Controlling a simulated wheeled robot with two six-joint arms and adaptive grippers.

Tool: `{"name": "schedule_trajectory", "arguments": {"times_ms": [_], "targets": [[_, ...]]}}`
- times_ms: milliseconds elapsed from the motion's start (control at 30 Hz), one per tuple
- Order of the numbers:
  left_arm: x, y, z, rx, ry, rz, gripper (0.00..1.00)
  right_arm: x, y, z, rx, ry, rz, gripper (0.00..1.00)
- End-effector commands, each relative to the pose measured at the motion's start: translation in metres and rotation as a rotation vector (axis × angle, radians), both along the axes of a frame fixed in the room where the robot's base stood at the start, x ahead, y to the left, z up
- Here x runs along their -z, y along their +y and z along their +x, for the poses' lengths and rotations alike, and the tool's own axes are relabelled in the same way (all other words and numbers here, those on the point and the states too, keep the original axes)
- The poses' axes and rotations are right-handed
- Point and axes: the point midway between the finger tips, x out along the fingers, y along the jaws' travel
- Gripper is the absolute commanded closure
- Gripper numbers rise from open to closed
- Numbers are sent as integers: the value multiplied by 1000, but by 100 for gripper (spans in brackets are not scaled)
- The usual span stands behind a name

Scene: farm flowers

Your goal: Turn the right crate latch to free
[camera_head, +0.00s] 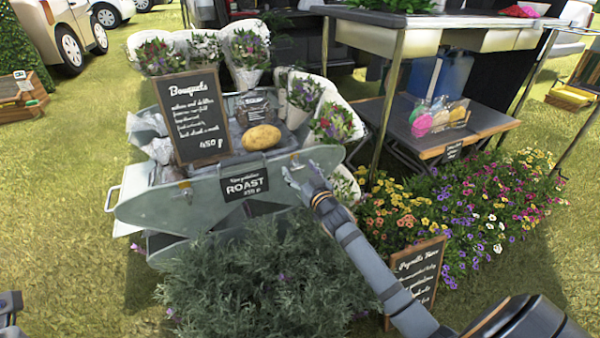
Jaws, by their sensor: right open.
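A grey-green metal crate (150,208) stands in the middle, holding bouquets and a potato. A small latch-like fitting (295,159) shows on the right part of its front rim; its turn position is too small to tell. Another small fitting (184,186) shows on the left part of the front. My right gripper (292,174) is open at the right part of the crate front, just below the right fitting. I cannot tell whether it touches the fitting. My left gripper is not in view; a dark part of mine shows at the lower left edge.
A black "Bouquets" sign (193,117) and a potato (261,137) are on the crate, with a "ROAST" label (244,184) on its front. A bushy grey-green plant (260,275) stands before it. Flowers (470,225) and a small chalkboard (415,275) are at right.

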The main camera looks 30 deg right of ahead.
Motion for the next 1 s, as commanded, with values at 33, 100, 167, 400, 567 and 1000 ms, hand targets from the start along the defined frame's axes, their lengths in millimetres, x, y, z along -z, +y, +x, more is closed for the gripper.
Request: {"name": "schedule_trajectory", "arguments": {"times_ms": [33,100,167,400,567,1000], "targets": [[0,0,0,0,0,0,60,0,0,1,0,0,0,30],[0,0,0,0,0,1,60,0,0,1,0,0,0,30],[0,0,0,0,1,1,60,0,0,1,0,0,0,30],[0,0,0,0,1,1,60,0,0,0,0,0,0,56],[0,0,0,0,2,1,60,0,0,0,0,0,0,78],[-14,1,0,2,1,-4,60,-3,0,0,0,6,-77,85]]}}
